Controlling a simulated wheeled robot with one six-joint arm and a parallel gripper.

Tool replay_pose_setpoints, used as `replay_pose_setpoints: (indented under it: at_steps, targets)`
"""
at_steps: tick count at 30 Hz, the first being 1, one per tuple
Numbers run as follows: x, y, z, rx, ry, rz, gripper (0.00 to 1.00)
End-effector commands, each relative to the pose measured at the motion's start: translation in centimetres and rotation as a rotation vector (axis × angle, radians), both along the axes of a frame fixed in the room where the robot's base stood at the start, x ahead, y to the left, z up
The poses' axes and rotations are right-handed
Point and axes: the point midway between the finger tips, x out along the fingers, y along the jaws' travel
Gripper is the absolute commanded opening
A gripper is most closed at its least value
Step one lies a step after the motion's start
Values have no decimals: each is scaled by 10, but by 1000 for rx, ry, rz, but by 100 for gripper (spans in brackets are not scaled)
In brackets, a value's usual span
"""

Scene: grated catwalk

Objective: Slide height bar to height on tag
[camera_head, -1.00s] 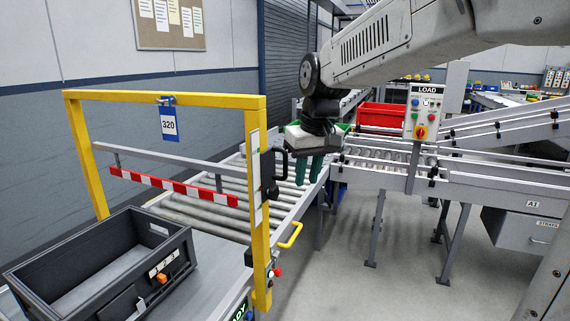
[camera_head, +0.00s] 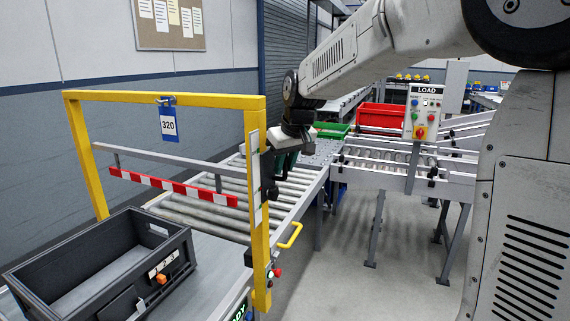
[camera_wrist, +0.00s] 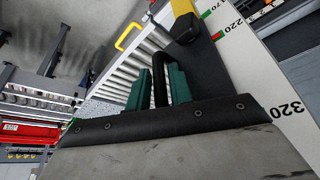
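The yellow gate frame (camera_head: 165,97) carries a blue-edged tag (camera_head: 168,122) reading 320. A white scale strip (camera_head: 255,175) runs down the right post; in the wrist view the scale (camera_wrist: 262,75) shows 170, 220 and 320. The black slider handle (camera_wrist: 159,75) stands between the green fingers of my gripper (camera_wrist: 160,78). The fingers look open around it, with little gap. In the head view my gripper (camera_head: 284,160) is at the right post, and its fingers partly hide the handle (camera_head: 269,178).
A black crate (camera_head: 40,262) sits on the conveyor at the front left. Rollers (camera_head: 205,215) run behind the gate. A yellow grab handle (camera_head: 291,235) juts from the conveyor side. A LOAD control panel (camera_head: 425,112) and red bin (camera_head: 382,116) stand to the right.

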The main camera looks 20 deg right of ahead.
Motion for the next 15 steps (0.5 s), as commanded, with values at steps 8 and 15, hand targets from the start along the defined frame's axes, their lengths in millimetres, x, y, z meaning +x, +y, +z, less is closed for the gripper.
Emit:
replay_pose_setpoints:
  at_steps: [8,15]
  targets:
    - [0,0,0,0,0,0,0]
    - [1,0,8,0,-3,0,0]
